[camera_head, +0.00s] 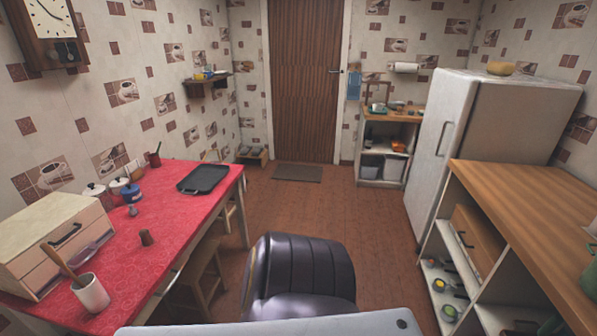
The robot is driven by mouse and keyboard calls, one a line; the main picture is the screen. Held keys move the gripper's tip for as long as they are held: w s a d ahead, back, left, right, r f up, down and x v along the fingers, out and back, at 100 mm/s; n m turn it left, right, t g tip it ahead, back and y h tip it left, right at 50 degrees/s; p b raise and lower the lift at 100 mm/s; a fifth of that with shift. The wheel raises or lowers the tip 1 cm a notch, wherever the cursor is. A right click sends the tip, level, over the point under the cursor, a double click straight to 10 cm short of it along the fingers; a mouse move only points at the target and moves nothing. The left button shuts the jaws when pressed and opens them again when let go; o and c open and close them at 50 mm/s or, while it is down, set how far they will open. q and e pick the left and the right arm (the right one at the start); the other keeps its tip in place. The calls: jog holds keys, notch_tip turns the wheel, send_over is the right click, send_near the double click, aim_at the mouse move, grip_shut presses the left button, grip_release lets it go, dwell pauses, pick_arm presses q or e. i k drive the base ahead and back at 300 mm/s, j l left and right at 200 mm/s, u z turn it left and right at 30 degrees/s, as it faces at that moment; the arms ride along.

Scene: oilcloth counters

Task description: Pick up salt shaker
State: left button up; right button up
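No salt shaker can be told for certain. On the red patterned tablecloth of the left table (185,222) stand two small candidates: a small greyish piece (132,211) with a narrow top, and a small brown cylinder (147,237) nearer to me. Both are too small to identify. Neither of my grippers is in view, and nothing is seen touching these pieces.
The table also bears a drawer box (52,240), a white cup with a utensil (91,292), lidded pots (131,193) and a black tray (203,179). A stool (203,275) stands beneath its right edge. A fridge (480,125) and wooden counter (535,215) stand right.

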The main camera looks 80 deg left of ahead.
aim_at(147, 239)
jog(key=k+l+u, duration=0.1)
jog(key=u, duration=3.9)
jog(key=i+l+z, duration=0.2)
jog(key=i, duration=0.15)
